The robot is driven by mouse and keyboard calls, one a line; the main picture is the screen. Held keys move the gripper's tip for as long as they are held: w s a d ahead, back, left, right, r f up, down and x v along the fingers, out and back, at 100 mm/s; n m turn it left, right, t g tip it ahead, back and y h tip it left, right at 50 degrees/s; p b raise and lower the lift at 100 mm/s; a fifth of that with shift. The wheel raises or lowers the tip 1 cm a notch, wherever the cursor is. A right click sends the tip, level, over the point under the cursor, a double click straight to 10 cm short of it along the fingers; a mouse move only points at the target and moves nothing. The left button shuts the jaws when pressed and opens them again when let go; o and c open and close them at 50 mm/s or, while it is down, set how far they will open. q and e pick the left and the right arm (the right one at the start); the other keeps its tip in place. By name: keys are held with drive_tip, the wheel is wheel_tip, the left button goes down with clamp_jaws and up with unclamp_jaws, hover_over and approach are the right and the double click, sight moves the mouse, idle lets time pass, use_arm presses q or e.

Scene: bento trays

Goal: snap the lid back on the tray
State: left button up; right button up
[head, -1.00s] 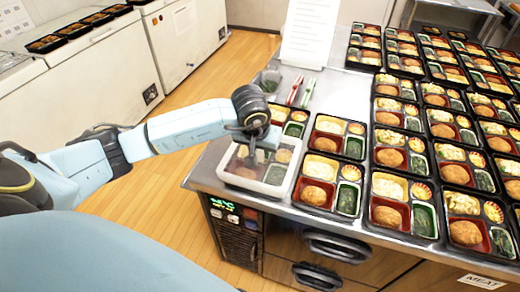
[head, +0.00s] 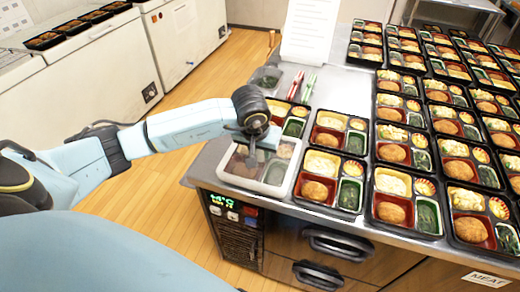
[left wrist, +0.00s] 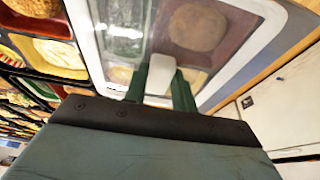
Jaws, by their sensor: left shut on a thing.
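The lid (head: 267,188) is clear with a white rim, at the front left corner of the steel table. It lies over a bento tray, whose food shows dimly through it. In the left wrist view the lid's white rim (left wrist: 262,40) surrounds the clear panel, with a brown patty and a green portion visible beneath. My left gripper (head: 254,150) is above the lid, its dark green fingers shut on the lid's pale upright tab (left wrist: 160,76). The tray's edge is mostly hidden, so I cannot tell whether the rim is seated all round. My right gripper is out of view.
Several open bento trays (head: 303,205) stand close on the right, in rows across the table (head: 350,82). Behind are red and green tongs (head: 308,88), a small clear container (head: 266,79) and a white sheet (head: 310,35). The table edge is just in front and left.

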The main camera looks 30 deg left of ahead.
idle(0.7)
use_arm(q)
drive_tip(key=o, duration=1.6)
drive_tip(key=shift+c, duration=0.2)
drive_tip(key=shift+r+p, duration=2.15)
drive_tip(key=shift+r, duration=1.85)
